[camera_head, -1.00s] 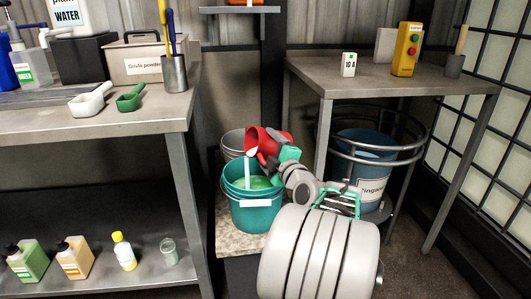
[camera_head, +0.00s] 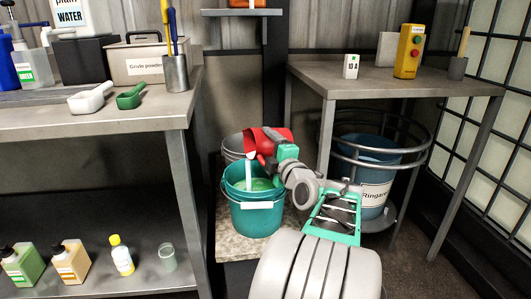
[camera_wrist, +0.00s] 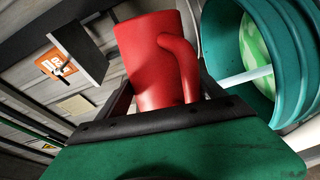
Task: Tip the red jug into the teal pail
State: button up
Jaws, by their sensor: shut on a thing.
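The red jug (camera_head: 264,141) is tipped over the teal pail (camera_head: 257,217) in the head view, its mouth toward the lower left. A white stream runs down from it into the pail, where pale green liquid (camera_head: 258,184) shows. My gripper (camera_head: 281,149) is shut on the jug. In the wrist view the red jug (camera_wrist: 160,62) and its handle fill the middle, between the dark fingers. The teal pail (camera_wrist: 240,50) is at the upper right, with the white stream entering it. The inside of the jug is hidden.
A grey bucket (camera_head: 233,143) stands behind the pail on a speckled slab (camera_head: 232,245). A steel table (camera_head: 130,118) with scoops is at the left. Another table (camera_head: 385,78) and a blue barrel in a ring frame (camera_head: 372,172) are at the right.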

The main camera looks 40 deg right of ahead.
jog(key=shift+w+a+r+n, duration=0.1)
jog(key=shift+a+r+n, duration=0.15)
jog(key=shift+n, duration=0.5)
jog(key=shift+w+a+r+n, duration=0.15)
jog(key=shift+a+n, duration=0.15)
jog(key=shift+n, duration=0.4)
jog(key=shift+w+a+r+n, duration=0.1)
jog(key=shift+a+r+n, duration=0.15)
jog(key=shift+n, duration=0.5)
jog(key=shift+f, duration=0.1)
